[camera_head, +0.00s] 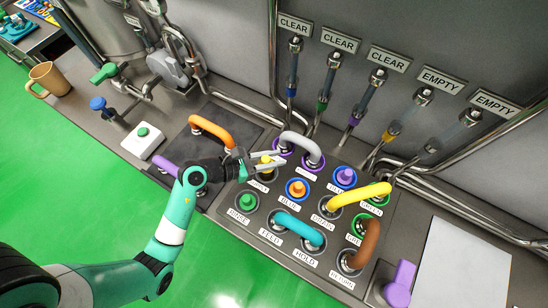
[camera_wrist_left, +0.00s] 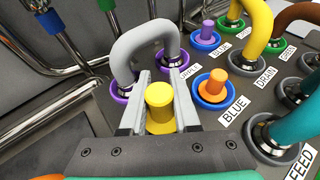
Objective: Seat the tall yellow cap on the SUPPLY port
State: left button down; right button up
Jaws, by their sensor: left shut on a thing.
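The tall yellow cap (camera_head: 266,160) is upright between the fingers of my left gripper (camera_head: 268,158), at the upper left of the port panel (camera_head: 232,208). In the left wrist view my left gripper (camera_wrist_left: 160,108) is shut on the yellow cap (camera_wrist_left: 159,104), one finger on each side. A partly covered label (camera_head: 258,186) lies just below the cap in the head view; I cannot read it surely as SUPPLY. The port under the cap is hidden by the gripper, so I cannot tell whether the cap touches it. My right gripper is not in view.
A grey hose (camera_wrist_left: 146,42) arches between purple-ringed ports right beside the gripper. Orange cap (camera_wrist_left: 216,84), purple cap (camera_head: 345,177) and green cap (camera_head: 246,201) stand on nearby ports. Yellow (camera_head: 360,194), teal (camera_head: 300,229) and brown (camera_head: 368,243) hoses arch over the panel's right part.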

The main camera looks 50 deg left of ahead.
pick_arm(q)
notch_tip(320, 180, down, 3)
jog(key=b, duration=0.3)
jog(key=shift+f, duration=0.15)
jog(key=shift+f+b, duration=0.6)
jog(key=shift+f, duration=0.5)
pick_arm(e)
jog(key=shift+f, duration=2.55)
pick_arm(q)
jog(key=c, duration=0.6)
grip_release()
jog(key=shift+o, duration=0.2)
jog(key=shift+r, duration=0.1)
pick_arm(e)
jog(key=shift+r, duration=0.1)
pick_arm(q)
jog(key=shift+s+a+r, duration=0.2)
jog(key=shift+s, duration=0.15)
jog(key=p+v, duration=0.3)
jog(key=v, duration=0.7)
jog(key=shift+s+r, duration=0.1)
jog(key=shift+s, duration=0.25)
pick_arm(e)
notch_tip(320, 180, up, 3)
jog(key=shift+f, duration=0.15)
